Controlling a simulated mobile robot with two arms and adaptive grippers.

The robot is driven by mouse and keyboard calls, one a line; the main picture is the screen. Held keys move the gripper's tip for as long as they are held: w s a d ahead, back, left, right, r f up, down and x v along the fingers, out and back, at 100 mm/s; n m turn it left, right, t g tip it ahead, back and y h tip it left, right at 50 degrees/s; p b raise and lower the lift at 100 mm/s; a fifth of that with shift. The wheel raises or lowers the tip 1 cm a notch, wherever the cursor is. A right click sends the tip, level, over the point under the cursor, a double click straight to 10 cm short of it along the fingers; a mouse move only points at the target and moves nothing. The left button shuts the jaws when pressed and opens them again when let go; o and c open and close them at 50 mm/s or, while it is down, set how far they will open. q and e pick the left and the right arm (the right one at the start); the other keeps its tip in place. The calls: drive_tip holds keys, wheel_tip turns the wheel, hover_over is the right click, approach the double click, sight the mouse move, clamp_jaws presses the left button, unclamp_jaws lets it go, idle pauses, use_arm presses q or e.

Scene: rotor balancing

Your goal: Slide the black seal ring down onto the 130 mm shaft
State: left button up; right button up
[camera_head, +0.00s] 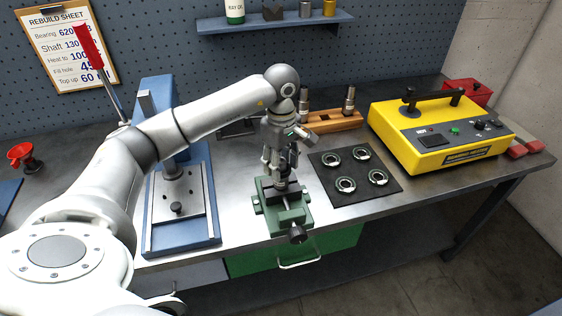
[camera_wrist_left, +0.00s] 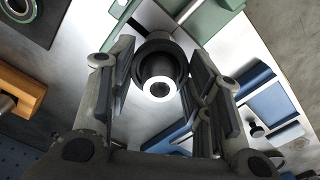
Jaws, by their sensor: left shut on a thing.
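My left gripper (camera_head: 280,165) points down over the green vise (camera_head: 290,216). In the left wrist view its two fingers stand either side of the black seal ring (camera_wrist_left: 179,62), and the gripper is shut on it. The shaft (camera_wrist_left: 159,88) stands upright with its bright top end facing the camera, and the ring appears around it. How far down the shaft the ring sits is hard to tell. In the head view the gripper mostly hides the ring and shaft. My right gripper is not in view.
A black mat (camera_head: 333,192) with several bearings lies right of the vise. A blue press (camera_head: 213,215) stands close on the left. Behind are a wooden block (camera_head: 333,121) with upright pieces and a yellow heater-like box (camera_head: 430,150). Bare bench lies around the vise.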

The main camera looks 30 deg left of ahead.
use_arm(q)
drive_tip(key=shift+f, duration=0.3)
drive_tip(key=o, duration=1)
drive_tip(key=shift+o, duration=0.2)
drive_tip(key=shift+c, duration=0.5)
drive_tip(key=shift+r+p, duration=2.55)
drive_tip(key=shift+r, duration=2.05)
